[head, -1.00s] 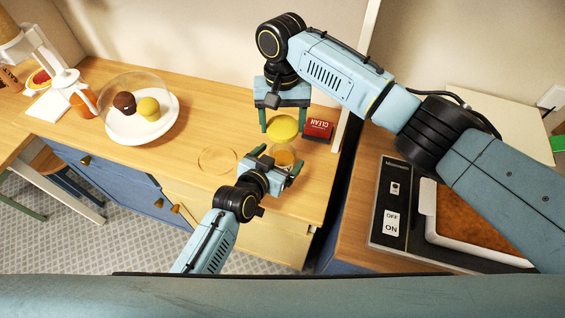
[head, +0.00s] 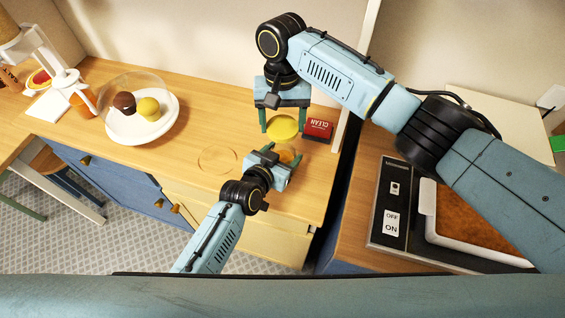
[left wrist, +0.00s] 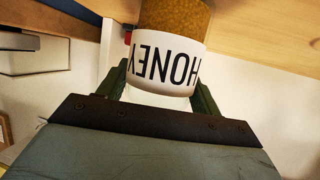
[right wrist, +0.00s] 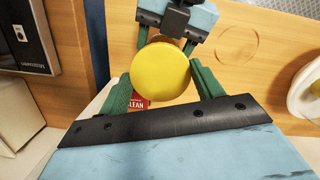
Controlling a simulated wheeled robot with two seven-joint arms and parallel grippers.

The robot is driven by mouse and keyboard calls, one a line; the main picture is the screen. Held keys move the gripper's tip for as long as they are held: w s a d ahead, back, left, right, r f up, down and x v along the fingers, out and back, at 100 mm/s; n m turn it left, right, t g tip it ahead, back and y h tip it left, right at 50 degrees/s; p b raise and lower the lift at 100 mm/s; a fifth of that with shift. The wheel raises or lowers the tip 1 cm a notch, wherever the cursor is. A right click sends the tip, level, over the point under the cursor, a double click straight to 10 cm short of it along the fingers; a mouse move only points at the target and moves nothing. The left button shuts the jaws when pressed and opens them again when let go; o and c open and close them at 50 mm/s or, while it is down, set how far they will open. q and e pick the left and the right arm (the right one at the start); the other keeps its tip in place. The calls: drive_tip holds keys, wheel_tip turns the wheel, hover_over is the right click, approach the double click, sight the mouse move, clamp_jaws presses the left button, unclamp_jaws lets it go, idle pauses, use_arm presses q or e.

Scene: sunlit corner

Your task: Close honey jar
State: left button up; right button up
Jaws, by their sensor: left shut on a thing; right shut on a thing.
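In the head view the jar (head: 287,156) is partly covered by my left gripper (head: 282,154). That gripper (left wrist: 160,92) is shut on the jar, one green finger on each side. My right gripper (head: 283,124) is shut on the round yellow lid (head: 282,128). The lid (right wrist: 160,73) shows face-on between the right fingers (right wrist: 161,88). In the head view it appears behind the jar, held apart; the exact gap is unclear.
A red box marked CLEAN (head: 318,130) stands close to the right gripper. A faint ring (head: 217,160) marks the counter to the left. A white plate (head: 170,122) holds cupcakes under a clear dome. An appliance with an OFF/ON panel (head: 391,210) is at right.

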use_arm(q)
drive_tip(key=c, duration=0.3)
drive_tip(key=shift+c, duration=0.2)
use_arm(e)
hover_over(283, 160)
drive_tip(key=shift+w+f, duration=0.1)
drive_tip(key=shift+f, duration=2.4)
drive_tip(key=shift+f, duration=0.9)
drive_tip(key=shift+a+f, duration=0.1)
drive_tip(key=shift+f, duration=0.35)
drive_tip(key=shift+f, duration=0.15)
use_arm(q)
drive_tip(key=shift+s+d, duration=0.1)
use_arm(e)
drive_tip(key=shift+f, duration=0.35)
use_arm(q)
drive_tip(key=shift+r, duration=0.1)
